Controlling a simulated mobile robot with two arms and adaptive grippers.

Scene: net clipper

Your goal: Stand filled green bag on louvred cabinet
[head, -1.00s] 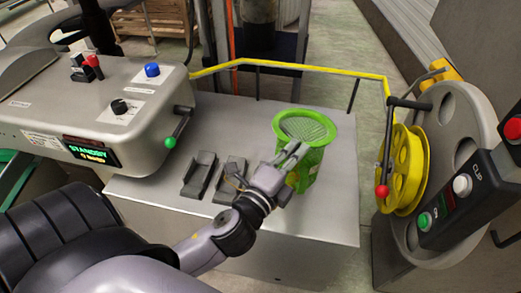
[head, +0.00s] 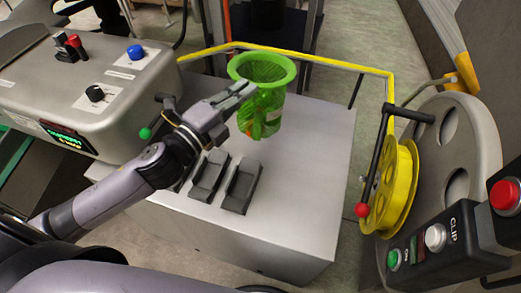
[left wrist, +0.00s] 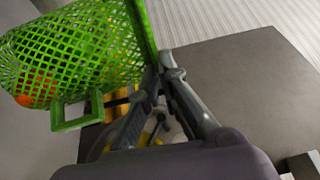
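The filled green bag (head: 262,112) is a net with a wide, flared green rim and orange items inside. In the head view it is upright above the far part of the grey cabinet top (head: 300,150). My left gripper (head: 246,90) reaches it from the left and is shut on it just under the rim. In the left wrist view, the green net (left wrist: 75,50) fills the upper left, and the fingers (left wrist: 165,68) come together at its rim edge. The bag appears lifted, though its gap to the top is hard to judge. No louvres are clearly visible. My right gripper is out of view.
Two dark cradles (head: 241,185) sit on the cabinet top near my left forearm. A control console (head: 70,75) stands at left. A yellow rail (head: 320,65) runs behind. A yellow reel (head: 395,190), red-knobbed lever and button box (head: 450,240) are at right.

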